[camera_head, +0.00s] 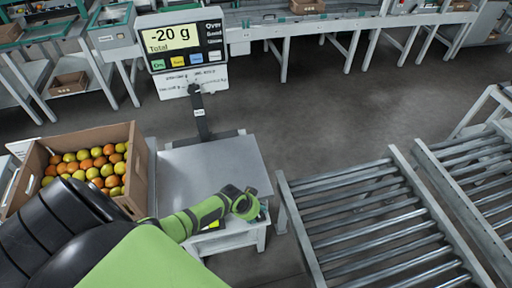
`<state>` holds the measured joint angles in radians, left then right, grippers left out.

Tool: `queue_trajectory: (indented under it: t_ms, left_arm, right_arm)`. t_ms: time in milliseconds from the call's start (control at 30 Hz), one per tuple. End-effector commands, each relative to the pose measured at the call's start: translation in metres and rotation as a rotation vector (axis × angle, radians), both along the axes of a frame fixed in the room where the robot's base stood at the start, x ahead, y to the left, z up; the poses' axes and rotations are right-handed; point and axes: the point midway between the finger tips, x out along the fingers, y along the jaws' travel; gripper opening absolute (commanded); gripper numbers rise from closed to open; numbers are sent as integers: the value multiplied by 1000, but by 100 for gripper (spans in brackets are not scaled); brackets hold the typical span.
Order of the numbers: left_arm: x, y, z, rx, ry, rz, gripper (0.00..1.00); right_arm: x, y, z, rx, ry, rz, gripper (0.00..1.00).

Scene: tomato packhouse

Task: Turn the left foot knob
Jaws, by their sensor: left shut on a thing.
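The scale has a flat grey weighing plate (210,172) on a low pale stand. Its display (184,45) on a post behind the plate reads -20 g, with "Total" beneath. My left arm, green and black, comes in from the lower left across the plate's front edge. My left gripper (258,211) is at the front right corner of the scale, mostly hidden behind its own wrist. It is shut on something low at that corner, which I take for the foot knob. The knob itself is hidden from this view. My right gripper is out of view.
A cardboard crate (143,167) of orange and yellow-green tomatoes stands close to the left of the plate. Roller conveyors (407,160) fill the right side, with a narrow floor gap beside the scale stand. Open grey floor (300,110) lies behind, before a long bench (330,24).

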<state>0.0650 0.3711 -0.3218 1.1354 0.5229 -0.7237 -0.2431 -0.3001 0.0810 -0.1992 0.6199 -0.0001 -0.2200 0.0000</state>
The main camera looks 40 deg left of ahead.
Motion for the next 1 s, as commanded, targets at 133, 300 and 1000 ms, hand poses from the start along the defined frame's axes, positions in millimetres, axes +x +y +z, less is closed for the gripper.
queue_trajectory:
  t_ms: [133,300,1000]
  left_arm:
    - [-10,4,-7,11,25,-4,15]
    - [-10,4,-7,12,25,-4,15]
    - [-3,6,8,8,-2,-2,70]
  right_arm:
    - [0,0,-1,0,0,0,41]
    - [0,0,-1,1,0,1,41]
    - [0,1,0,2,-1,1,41]
